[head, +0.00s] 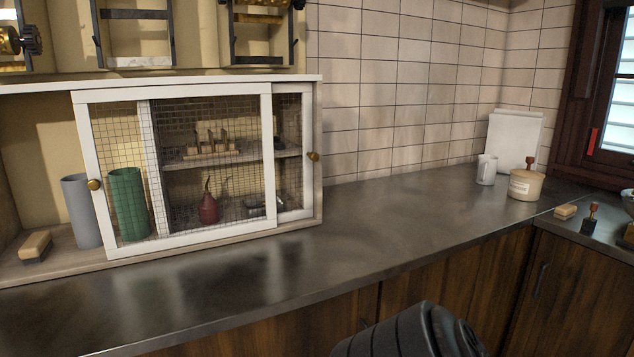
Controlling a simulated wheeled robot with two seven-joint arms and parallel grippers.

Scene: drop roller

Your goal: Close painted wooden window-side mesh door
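A white-framed cabinet (297,227) with wire-mesh sliding doors stands on the counter at left. The front mesh door (267,150) has a brass knob at its left edge and overlaps much of the other door. The window-side mesh door (308,190) is behind it, towards the right. Its brass knob (313,155) is on its right stile, close to the cabinet's right end; I cannot tell whether a small gap remains there. The left part of the cabinet front is uncovered. Neither gripper is in view.
Behind the mesh are a green cylinder (126,205) and a red bottle (208,208). The counter (400,215) is clear up to a mug (486,170) and a pot (525,185).

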